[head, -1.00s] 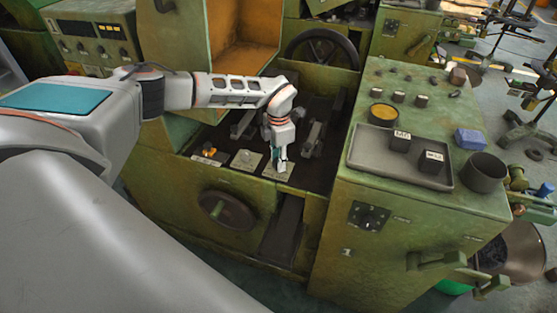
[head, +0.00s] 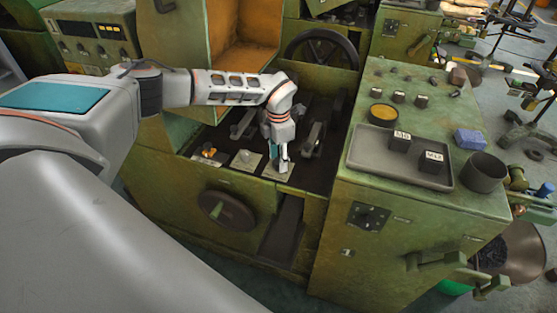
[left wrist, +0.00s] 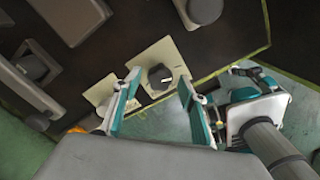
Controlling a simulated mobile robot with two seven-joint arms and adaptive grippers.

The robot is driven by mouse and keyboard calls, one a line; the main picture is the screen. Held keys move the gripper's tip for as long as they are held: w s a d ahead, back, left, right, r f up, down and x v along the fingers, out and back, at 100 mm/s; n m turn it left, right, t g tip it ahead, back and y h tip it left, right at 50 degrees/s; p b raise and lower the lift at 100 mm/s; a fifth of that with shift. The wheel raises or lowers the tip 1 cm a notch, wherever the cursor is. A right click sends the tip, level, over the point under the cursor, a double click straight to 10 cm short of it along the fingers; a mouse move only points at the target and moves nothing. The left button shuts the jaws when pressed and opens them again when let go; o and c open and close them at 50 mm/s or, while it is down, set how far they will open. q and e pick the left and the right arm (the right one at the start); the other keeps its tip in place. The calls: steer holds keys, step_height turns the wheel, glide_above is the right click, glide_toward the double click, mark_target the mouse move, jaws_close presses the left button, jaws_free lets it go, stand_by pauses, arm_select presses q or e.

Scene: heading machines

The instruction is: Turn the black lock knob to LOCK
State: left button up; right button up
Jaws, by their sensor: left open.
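A black knob (left wrist: 160,76) with a white pointer mark sits on a cream plate (left wrist: 145,54) in the left wrist view. The plate's lettering cannot be read. My left gripper (left wrist: 160,82) is open, one teal-padded finger on each side of the knob in that view; I cannot tell whether they reach down around it or hover above. I see no finger touching it. In the head view my left gripper (head: 279,158) points down over the rightmost pale plate (head: 285,174) in the machine's recess and hides the knob.
A second pale plate (head: 246,161) and an orange knob (head: 209,152) lie to the left. Dark raised bars stand behind the gripper. The green cabinet (head: 340,210) rises to the right, carrying a grey tray (head: 378,167) with black blocks and a dark cup (head: 484,173).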

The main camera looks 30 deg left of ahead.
mark_target(278, 161)
arm_select(q)
step_height(278, 161, up, 11)
stand_by(0.3)
stand_by(0.5)
